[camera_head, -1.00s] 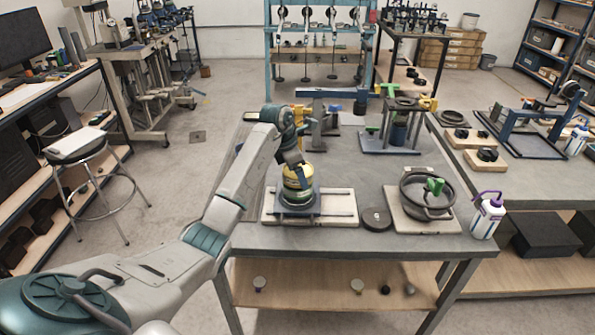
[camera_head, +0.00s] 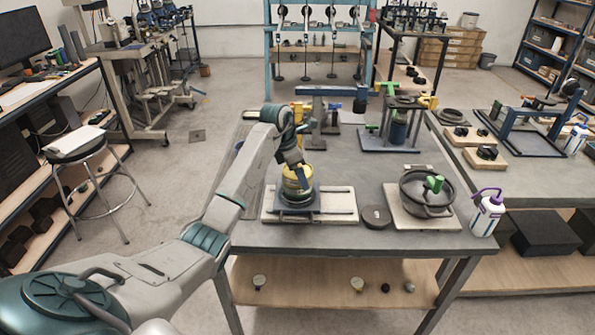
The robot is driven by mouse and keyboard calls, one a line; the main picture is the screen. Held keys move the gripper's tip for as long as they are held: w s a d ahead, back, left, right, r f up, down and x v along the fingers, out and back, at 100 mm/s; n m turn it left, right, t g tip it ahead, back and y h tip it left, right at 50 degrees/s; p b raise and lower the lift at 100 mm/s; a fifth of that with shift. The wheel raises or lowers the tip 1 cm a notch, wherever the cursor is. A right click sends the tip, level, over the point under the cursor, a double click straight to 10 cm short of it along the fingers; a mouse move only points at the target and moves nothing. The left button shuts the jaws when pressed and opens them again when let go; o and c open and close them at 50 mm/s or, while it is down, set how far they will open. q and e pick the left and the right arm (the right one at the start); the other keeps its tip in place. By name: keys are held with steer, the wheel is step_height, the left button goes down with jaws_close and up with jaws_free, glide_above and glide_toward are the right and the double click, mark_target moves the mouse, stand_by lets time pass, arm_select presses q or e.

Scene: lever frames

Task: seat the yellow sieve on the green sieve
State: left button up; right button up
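The yellow sieve (camera_head: 291,182) is upright over the green sieve (camera_head: 296,195) near the front left of the grey table. Its lower edge looks very close to the green sieve's top; I cannot tell whether it is fully seated. The green sieve stands on a dark plate on a pale board (camera_head: 338,203). My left gripper (camera_head: 302,181) points down at the yellow sieve, with a dark finger across its front right side. The other finger is hidden, so its grip is unclear. My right gripper is not in view.
A dark round disc (camera_head: 377,217) lies right of the board. A metal frame stand (camera_head: 390,139) is farther back. The table's front edge is close to the board.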

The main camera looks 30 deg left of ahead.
arm_select(q)
steer(key=shift+a+r, duration=0.1)
steer(key=shift+r, duration=0.1)
steer(key=b+v, duration=0.2)
steer(key=v, duration=0.2)
steer(key=shift+a+r, duration=0.15)
steer(key=shift+r, duration=0.25)
steer(key=p+v, duration=0.1)
steer(key=v, duration=0.1)
steer(key=p+v, duration=0.2)
steer(key=v, duration=0.1)
steer(key=shift+s+r, duration=0.3)
